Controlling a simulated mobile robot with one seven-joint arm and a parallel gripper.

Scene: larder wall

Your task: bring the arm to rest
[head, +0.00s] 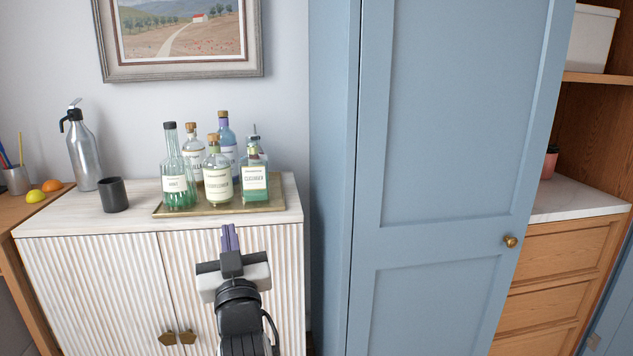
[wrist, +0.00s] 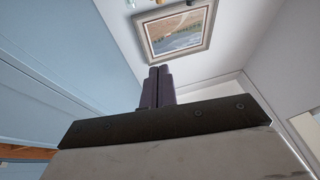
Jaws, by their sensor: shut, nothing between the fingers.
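My gripper (head: 230,237) is in front of the ribbed white cabinet in the head view, just below its top edge. Its two dark purple fingers point up and lie together, with nothing between them. In the wrist view my gripper (wrist: 158,73) also shows shut and empty, its fingers overlapping the lower edge of the framed picture behind. My arm reaches up from the bottom of the head view.
A brass tray (head: 230,209) with several bottles stands on the white cabinet (head: 80,222), behind my gripper. A dark cup (head: 113,195) and a metal siphon (head: 82,150) stand left. A tall blue door (head: 450,180) is shut at right.

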